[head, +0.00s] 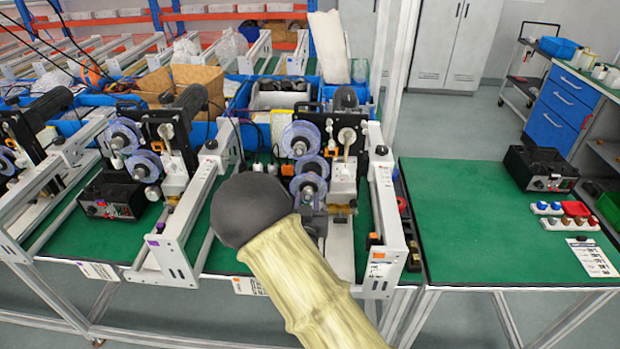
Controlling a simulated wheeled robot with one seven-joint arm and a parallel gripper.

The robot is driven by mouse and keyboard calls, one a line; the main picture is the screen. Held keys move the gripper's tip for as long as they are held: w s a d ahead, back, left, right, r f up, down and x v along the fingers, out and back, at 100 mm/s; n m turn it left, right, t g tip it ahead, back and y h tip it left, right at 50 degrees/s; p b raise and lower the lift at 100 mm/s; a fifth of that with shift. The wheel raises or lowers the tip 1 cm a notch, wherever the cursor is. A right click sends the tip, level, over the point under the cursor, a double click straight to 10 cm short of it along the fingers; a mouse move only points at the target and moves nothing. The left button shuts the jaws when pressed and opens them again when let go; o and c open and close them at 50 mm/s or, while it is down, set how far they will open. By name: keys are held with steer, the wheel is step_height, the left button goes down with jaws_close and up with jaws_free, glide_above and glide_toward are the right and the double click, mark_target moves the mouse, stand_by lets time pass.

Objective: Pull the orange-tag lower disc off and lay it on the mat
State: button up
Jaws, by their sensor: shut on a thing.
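The orange-tag coder stands in the middle, with a small orange tag (378,254) on its frame's front right end. Its upper disc (300,138), a bluish translucent ring, sits on the machine. The lower disc (296,186), similar, shows just below it, close to the upper one. My arm comes up from the bottom, with a yellowish sleeve and a dark round joint. My gripper (309,198) shows only as a small grey part at the lower disc and is shut on it. Its fingertips are mostly hidden. The mat is the green surface (480,225) on the right-hand table.
Another coder with its own discs (145,166) stands to the left. A black control box (540,168), small coloured parts (566,212) and a printed card (592,257) lie on the right table. Metal frame rails (388,215) stand between the coder and the open green area.

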mark_target(308, 198)
steer(key=shift+s, duration=0.25)
steer(key=shift+s+b, duration=0.3)
steer(key=shift+s, duration=1.2)
